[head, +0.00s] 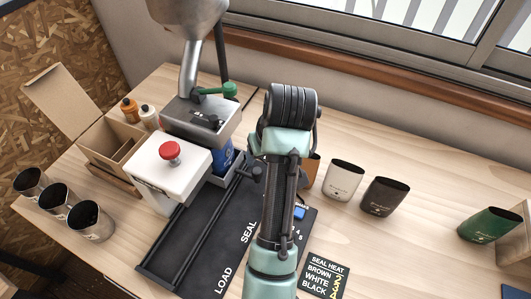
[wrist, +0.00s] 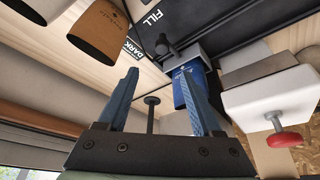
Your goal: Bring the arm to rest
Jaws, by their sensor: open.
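My arm reaches up over the middle of the table in the head view, and its wrist hides part of the black mat there. My gripper (wrist: 163,100) shows in the wrist view with its two blue fingers wide apart. It is open, and nothing is between the fingers. The gripper itself is hidden behind my arm in the head view.
A machine with a red button (head: 170,152) stands left of my arm, with a blue bag (head: 222,158) in it. White (head: 343,180), black (head: 384,197) and green (head: 489,225) bags stand on the right. Metal cups (head: 91,221) and an open cardboard box (head: 104,139) are on the left.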

